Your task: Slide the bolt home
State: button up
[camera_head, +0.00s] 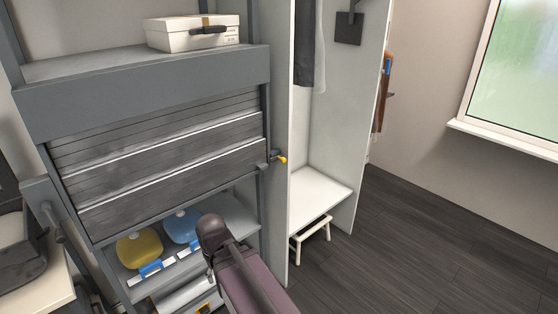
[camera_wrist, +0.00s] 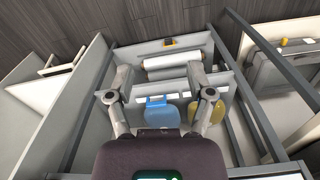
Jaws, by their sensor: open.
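The bolt (camera_head: 280,159) has a yellow-orange knob and sits on the right post of a grey shelf unit, beside the lower right corner of a slatted grey shutter (camera_head: 160,150). The shutter hangs partly down, with an open shelf below it. I cannot tell from this view how far the bolt is in. My gripper (camera_wrist: 160,78) shows in the wrist view, its two fingers spread wide with nothing between them. It points down towards the lower shelves. I cannot make out the bolt in the wrist view. In the head view my arm is low, below the bolt.
A yellow item (camera_head: 139,249) and a blue item (camera_head: 181,226) stand on the shelf under the shutter. A white case (camera_head: 193,33) lies on top. A white wardrobe with a small stool (camera_head: 311,241) stands to the right. The dark floor (camera_head: 420,235) beyond is clear.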

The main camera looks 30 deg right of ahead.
dwell(0.4)
jog(key=shift+c, duration=1.4)
jog(key=w+d+m+t+y+b, duration=0.65)
jog(key=w+d+m+t, duration=0.4)
jog(key=w+d, duration=0.75)
jog(key=w+d+r+m+t+h+b, duration=0.1)
jog(key=d+m, duration=0.6)
jog(key=d, duration=0.7)
jog(key=w+d+r+m+t+h+b, duration=0.1)
jog(key=d+r+m+t+h+b, duration=0.2)
jog(key=d+m, duration=0.5)
jog(key=d+r+t+b, duration=0.1)
jog(key=d+r+t, duration=0.1)
jog(key=d, duration=0.4)
jog(key=shift+w+r+t+h+b, duration=0.2)
jog(key=shift+t+h+b, duration=0.2)
jog(key=shift+t, duration=0.35)
jog(key=shift+w+y, duration=0.15)
jog(key=shift+y, duration=0.1)
